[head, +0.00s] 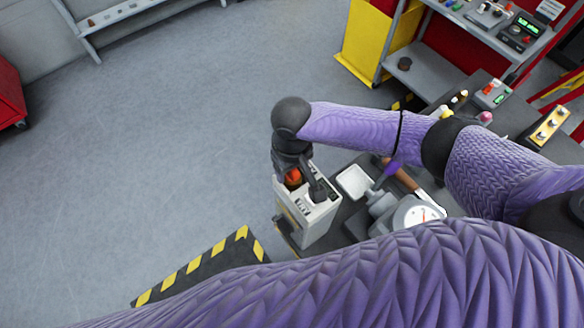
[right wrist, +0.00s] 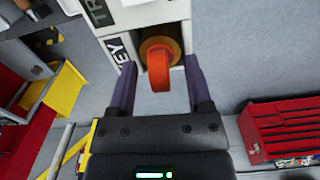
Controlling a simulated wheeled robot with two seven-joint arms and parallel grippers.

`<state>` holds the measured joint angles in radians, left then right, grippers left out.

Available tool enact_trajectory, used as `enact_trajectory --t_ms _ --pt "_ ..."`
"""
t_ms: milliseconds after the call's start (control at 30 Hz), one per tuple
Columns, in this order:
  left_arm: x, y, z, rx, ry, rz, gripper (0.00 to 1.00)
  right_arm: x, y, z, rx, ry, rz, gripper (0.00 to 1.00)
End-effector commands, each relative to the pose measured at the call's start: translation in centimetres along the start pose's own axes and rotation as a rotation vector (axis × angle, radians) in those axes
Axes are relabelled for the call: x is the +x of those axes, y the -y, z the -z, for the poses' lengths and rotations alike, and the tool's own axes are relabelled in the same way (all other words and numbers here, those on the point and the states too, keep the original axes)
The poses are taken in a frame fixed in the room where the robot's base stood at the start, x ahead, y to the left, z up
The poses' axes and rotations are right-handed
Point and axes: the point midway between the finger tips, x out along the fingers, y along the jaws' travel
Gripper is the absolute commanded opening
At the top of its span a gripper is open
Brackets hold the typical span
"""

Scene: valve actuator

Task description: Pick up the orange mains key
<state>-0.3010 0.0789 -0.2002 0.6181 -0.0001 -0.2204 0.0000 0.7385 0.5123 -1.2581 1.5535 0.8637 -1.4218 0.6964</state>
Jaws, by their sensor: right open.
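The orange mains key (right wrist: 160,72) is in the right wrist view, its tab sticking out of a brass-coloured round collar in a recess of a pale box (right wrist: 150,12). Part of a "KEY" label shows beside it. My right gripper (right wrist: 159,66) is open, with one finger on each side of the key; I see no clear contact. In the head view the key (head: 293,177) is a small orange patch at the top of the light box (head: 305,222), partly hidden by my right gripper (head: 306,178). My left gripper is not in view.
A black-and-yellow striped edge (head: 195,264) is in front. A shelf unit (head: 430,70) stands behind.

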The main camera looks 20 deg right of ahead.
Motion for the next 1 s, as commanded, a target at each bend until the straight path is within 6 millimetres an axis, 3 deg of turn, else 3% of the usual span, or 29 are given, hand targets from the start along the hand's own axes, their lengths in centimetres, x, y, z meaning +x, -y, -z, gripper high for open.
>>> enact_trajectory --t_ms 167,200,500,900,1000 --pt "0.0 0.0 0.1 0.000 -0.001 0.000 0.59 0.1 0.0 0.0 0.000 0.000 0.000 0.65" --pt "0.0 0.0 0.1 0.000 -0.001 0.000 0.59 0.1 0.0 0.0 0.000 -0.001 0.000 0.60" --pt "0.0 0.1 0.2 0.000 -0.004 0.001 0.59 0.0 0.0 0.0 0.000 -0.001 0.000 0.00" --pt "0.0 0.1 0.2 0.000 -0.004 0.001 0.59 0.0 0.0 0.0 0.000 -0.001 0.000 0.00" --pt "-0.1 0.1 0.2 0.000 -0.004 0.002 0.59 -1.1 0.0 0.1 -0.001 -0.003 0.001 0.00"
